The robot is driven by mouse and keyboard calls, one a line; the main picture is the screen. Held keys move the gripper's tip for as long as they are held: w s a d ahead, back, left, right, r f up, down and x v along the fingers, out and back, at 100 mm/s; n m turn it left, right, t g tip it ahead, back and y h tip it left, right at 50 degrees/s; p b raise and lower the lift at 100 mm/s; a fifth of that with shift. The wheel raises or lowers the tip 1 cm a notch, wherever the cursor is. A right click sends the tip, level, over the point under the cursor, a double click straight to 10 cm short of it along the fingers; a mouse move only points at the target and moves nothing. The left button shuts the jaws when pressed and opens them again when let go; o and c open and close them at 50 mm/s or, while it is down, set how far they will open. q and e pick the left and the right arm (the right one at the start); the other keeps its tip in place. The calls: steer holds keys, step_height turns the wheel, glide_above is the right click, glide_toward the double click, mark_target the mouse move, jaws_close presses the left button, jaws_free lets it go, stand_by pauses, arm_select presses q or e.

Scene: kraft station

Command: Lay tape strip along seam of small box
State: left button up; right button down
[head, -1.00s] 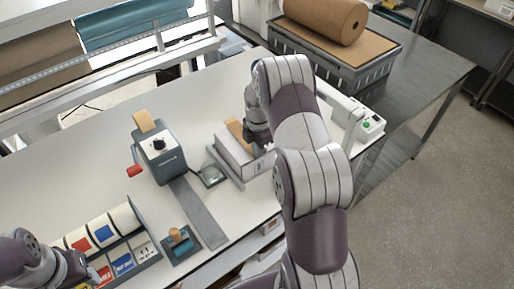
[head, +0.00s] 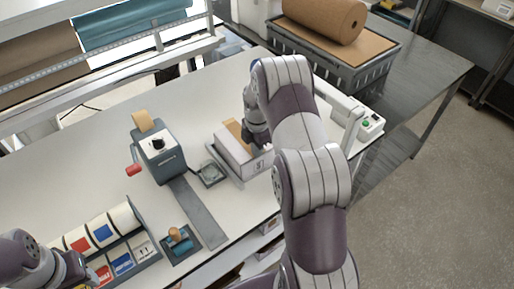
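The small box (head: 232,150) is white with a tan strip (head: 238,131) along its top, and it sits in a low grey holder near the middle of the table. My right gripper (head: 257,143) is down at the right part of the box top; its fingertips are hidden, so I cannot tell whether it is open or holds tape. A grey tape dispenser (head: 160,158) with a tan roll on top and a red handle stands left of the box. My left gripper (head: 88,278) is at the lower left by the label rolls, its fingers mostly unclear.
A label dispenser (head: 125,262) with several rolls is at the lower left. A teal roller tool (head: 180,243) lies beside a grey metal strip (head: 200,215). A device with a green button (head: 366,124) stands at the right edge.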

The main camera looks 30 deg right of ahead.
steer(key=c, duration=1.3)
jaws_free()
steer(key=shift+r+p, duration=1.65)
steer(key=shift+r, duration=0.65)
